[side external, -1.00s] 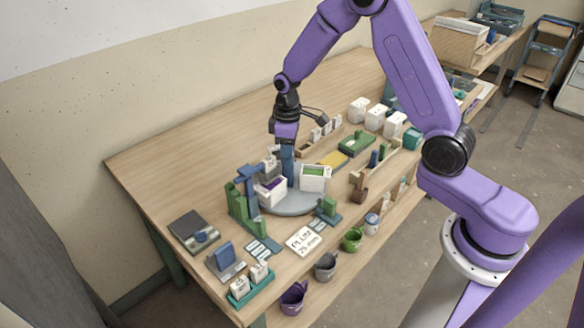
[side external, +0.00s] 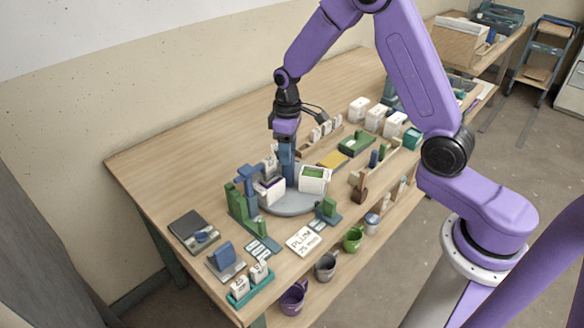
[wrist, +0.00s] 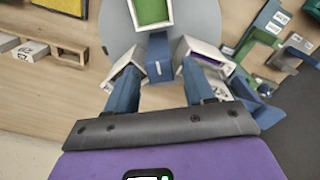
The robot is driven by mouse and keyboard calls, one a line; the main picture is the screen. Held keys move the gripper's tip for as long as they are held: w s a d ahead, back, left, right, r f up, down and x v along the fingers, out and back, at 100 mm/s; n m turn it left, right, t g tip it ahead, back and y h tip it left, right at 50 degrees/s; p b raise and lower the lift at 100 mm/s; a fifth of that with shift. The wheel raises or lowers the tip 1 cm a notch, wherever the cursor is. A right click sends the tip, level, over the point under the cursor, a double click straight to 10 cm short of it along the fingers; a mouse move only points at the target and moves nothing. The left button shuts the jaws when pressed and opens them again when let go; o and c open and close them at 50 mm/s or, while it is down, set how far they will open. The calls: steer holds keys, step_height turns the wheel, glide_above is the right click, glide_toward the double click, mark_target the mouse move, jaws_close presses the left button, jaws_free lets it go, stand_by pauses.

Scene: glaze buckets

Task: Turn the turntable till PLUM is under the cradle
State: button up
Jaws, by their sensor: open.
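The grey round turntable (side external: 292,208) carries white glaze buckets around a blue upright post (wrist: 158,58). The bucket with purple glaze (side external: 269,194) is on the left, beside the green and blue cradle stand (side external: 240,208); its purple also shows in the wrist view (wrist: 236,60). The bucket with green glaze (side external: 314,180) is on the right. A third white bucket (wrist: 122,72) is partly hidden. My gripper (side external: 287,172) is low over the turntable, its open blue fingers (wrist: 160,78) on either side of the post; contact cannot be told.
A card (side external: 304,242) reads PLUM 25 mm. A teal tray with small white pots (side external: 249,287) and a dark scale (side external: 190,226) stand left. Cups hang along the front edge, including a purple one (side external: 293,298). White containers (side external: 376,118) stand behind right. The table's back left is clear.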

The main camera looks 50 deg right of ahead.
steer(key=shift+r, duration=2.95)
steer(key=shift+s+a, duration=0.15)
steer(key=s+a+r+n, duration=0.2)
steer(key=s+a+r, duration=0.1)
steer(key=s, duration=0.5)
steer(key=s+a+r+n, duration=0.15)
steer(key=s+a, duration=0.25)
steer(key=s, duration=0.4)
steer(key=s+d+r+n, duration=0.1)
steer(key=s+d+n, duration=0.2)
steer(key=s, duration=1.3)
steer(key=shift+s+d+r, duration=0.2)
steer(key=shift+d, duration=0.3)
